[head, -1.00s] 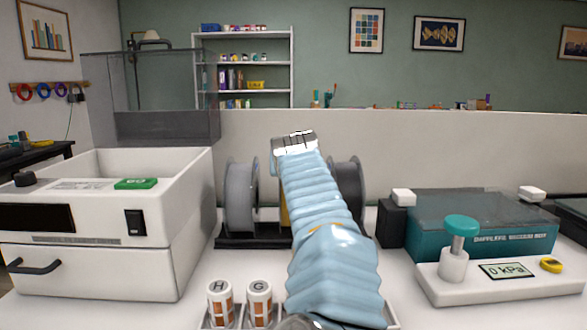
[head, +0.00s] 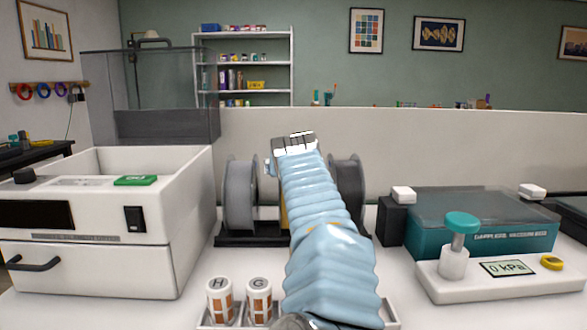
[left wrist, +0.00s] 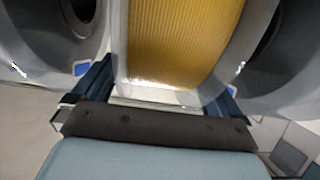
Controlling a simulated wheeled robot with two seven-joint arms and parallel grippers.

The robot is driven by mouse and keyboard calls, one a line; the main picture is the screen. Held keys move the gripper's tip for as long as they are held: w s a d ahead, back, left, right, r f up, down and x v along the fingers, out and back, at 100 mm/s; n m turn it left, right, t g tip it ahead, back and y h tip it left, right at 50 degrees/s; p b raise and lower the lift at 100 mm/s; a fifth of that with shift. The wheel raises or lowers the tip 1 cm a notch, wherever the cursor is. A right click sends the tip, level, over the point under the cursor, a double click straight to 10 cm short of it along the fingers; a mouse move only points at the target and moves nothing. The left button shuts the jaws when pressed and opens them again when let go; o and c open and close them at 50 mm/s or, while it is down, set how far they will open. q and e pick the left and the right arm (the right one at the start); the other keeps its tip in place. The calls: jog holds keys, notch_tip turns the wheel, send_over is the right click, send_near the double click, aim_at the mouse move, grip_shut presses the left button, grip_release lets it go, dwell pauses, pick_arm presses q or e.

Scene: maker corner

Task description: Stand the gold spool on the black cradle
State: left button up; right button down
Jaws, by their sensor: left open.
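The gold spool (head: 284,214) shows in the head view only as a thin strip between two other spools, mostly hidden behind my left arm. In the left wrist view its gold winding (left wrist: 185,45) fills the upper middle, between pale flanges. My left gripper (left wrist: 163,88) is open, with one blue-tipped finger on each side of the gold spool's near edge. Whether the fingers touch it, I cannot tell. The black cradle (head: 236,240) stands on the table under the row of spools. The gold spool's foot is hidden, so its seating cannot be seen. My right gripper is out of view.
A grey spool (head: 240,196) stands left of the gold one and a dark spool (head: 349,180) right, both close by. A white dryer box (head: 100,262) is at left. A teal vacuum box (head: 480,235) is at right. Two labelled canisters (head: 259,300) stand in front.

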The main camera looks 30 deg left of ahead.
pick_arm(q)
jog(key=b+v, duration=0.1)
jog(key=v, duration=1.2)
jog(key=shift+s+d+r, duration=0.15)
jog(key=shift+s+r, duration=0.05)
jog(key=shift+s, duration=0.1)
